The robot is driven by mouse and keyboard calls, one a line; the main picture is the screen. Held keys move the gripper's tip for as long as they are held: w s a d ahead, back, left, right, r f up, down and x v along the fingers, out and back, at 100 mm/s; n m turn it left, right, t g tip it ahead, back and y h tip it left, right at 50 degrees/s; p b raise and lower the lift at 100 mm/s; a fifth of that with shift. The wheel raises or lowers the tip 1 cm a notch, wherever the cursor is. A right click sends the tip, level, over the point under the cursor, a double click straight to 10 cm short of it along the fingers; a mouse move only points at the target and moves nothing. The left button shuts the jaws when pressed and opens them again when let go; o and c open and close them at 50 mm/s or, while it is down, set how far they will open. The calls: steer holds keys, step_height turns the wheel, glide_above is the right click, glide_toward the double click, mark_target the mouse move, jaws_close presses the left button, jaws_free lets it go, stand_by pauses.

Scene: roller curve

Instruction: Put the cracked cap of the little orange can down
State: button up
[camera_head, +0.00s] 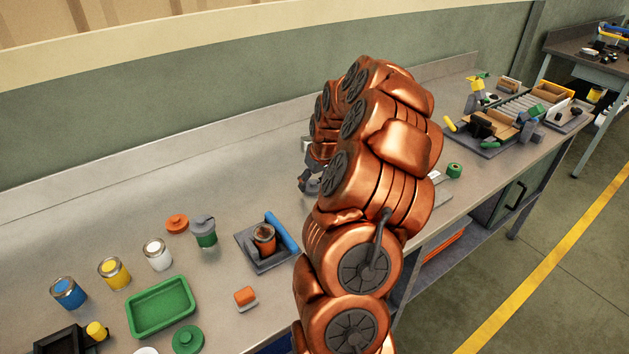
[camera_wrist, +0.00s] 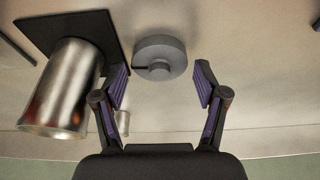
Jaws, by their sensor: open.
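A round grey cap (camera_wrist: 160,57) with a raised knob and a dark line like a crack at its left side lies on the light bench top in the wrist view. My gripper (camera_wrist: 162,82) is open, with one finger to each side of the cap and clear gaps between; nothing is held. In the head view my gripper (camera_head: 311,184) is low over the bench, partly hidden by my arm, and the cap cannot be made out there. A small orange can (camera_head: 264,235) stands on a dark holder (camera_head: 252,256) beside a blue bar.
A metallic can (camera_wrist: 66,92) is by a dark plate (camera_wrist: 84,30), close to my left-hand finger. In the head view an orange lid (camera_head: 177,222), a grey-topped green can (camera_head: 204,231), several paint cans and a green tray (camera_head: 161,279) are to the left. Bare bench lies behind them.

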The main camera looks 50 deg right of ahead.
steer(key=b+v, duration=0.3)
steer(key=v, duration=0.8)
steer(key=shift+s+r, duration=0.2)
steer(key=shift+r, duration=0.2)
